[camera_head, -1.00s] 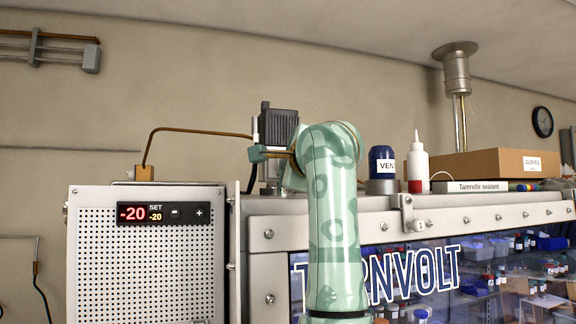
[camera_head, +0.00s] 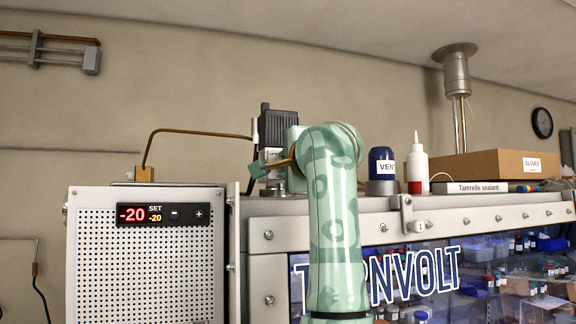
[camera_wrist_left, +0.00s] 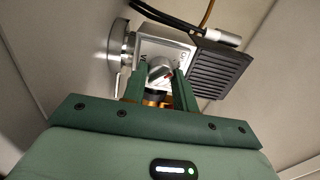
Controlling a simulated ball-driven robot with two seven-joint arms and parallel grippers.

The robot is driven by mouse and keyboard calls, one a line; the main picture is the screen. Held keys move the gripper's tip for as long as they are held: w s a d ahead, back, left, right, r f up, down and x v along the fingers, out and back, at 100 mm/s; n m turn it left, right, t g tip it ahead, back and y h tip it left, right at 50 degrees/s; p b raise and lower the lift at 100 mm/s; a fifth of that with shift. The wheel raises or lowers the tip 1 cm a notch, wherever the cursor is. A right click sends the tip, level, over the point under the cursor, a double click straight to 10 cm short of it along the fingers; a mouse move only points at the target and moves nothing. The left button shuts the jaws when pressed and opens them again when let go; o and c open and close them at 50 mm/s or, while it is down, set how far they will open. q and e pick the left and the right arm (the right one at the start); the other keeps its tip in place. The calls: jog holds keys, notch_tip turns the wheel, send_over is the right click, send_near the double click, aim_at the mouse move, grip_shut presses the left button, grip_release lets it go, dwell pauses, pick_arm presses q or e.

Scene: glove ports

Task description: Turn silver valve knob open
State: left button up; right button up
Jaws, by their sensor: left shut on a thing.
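The silver valve knob (camera_wrist_left: 160,72) sits on the face of a silver valve body (camera_wrist_left: 168,48) in the left wrist view. My left gripper (camera_wrist_left: 160,85) is shut on the knob, with one green finger on each side of it. In the head view my left gripper (camera_head: 268,166) is at the valve, on top of the cabinet, and tilted; the knob is hidden there. A black finned block (camera_head: 279,126) is joined to the valve body. My right gripper is in neither view.
A copper pipe (camera_head: 200,132) runs to the valve from the left. A blue-capped container (camera_head: 382,165), a white bottle (camera_head: 417,162) and a cardboard box (camera_head: 480,164) stand on the cabinet to the right. A perforated unit with a display (camera_head: 160,214) is at the left.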

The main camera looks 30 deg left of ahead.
pick_arm(q)
jog(key=o, duration=0.8)
jog(key=shift+f, duration=0.2)
jog(key=shift+o, duration=0.8)
jog(key=shift+s+r, duration=0.15)
jog(key=shift+d, duration=0.1)
jog(key=shift+s+d, duration=0.2)
jog(key=b+v, duration=0.7)
jog(key=v, duration=0.8)
jog(key=shift+s+d, duration=0.25)
jog(key=shift+s, duration=0.05)
